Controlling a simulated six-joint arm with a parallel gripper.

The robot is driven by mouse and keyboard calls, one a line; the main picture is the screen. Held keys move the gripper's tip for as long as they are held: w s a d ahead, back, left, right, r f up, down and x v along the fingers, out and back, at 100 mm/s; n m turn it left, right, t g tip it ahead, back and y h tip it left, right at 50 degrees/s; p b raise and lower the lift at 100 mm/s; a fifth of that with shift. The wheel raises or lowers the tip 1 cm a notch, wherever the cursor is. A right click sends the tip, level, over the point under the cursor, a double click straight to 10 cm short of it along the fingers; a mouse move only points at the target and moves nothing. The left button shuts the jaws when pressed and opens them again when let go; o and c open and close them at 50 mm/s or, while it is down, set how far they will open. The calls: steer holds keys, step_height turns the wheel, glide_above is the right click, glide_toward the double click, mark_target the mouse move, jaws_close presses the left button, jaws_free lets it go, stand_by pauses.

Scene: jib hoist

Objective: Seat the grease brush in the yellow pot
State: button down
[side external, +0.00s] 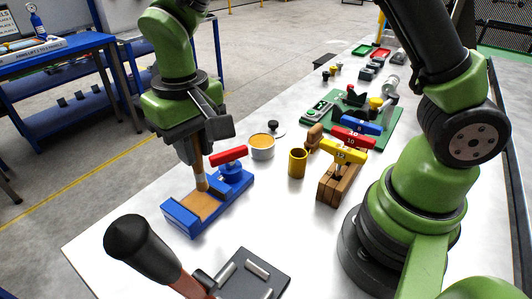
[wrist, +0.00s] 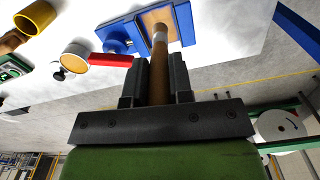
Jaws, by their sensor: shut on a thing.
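My gripper (side external: 197,152) is shut on the grease brush (side external: 201,176), a brown round handle pointing down. The brush's lower end is at the tan surface of the blue holder (side external: 180,217); I cannot tell whether it touches. In the wrist view the brush (wrist: 159,42) runs out between the fingers (wrist: 159,66), with a pale band near its far end. The yellow pot (side external: 298,164) stands upright on the table, right of the gripper. It also shows at the upper left of the wrist view (wrist: 36,17).
A red lever (side external: 229,156) on the blue holder and a white bowl (side external: 262,150) of tan stuff stand between gripper and pot. A wooden block with a yellow bar (side external: 343,151) stands right of the pot. A dark-handled tool (side external: 150,255) is in front.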

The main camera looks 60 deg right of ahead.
steer(key=s+d+f+m, duration=0.1)
steer(key=s+d+f, duration=0.1)
steer(key=d, duration=0.5)
steer(key=s+d+f+m, duration=0.1)
steer(key=s+d+f, duration=0.1)
steer(key=d, duration=0.5)
steer(key=s+d+f+m, duration=0.1)
steer(key=s+d+f, duration=0.1)
steer(key=d, duration=0.6)
steer(key=shift+s+f, duration=0.25)
steer(key=shift+f, duration=0.05)
steer(key=shift+f, duration=1.5)
stand_by(0.4)
steer(key=c, duration=0.7)
jaws_free()
steer(key=shift+r, duration=0.15)
step_height(320, 180, up, 7)
stand_by(0.4)
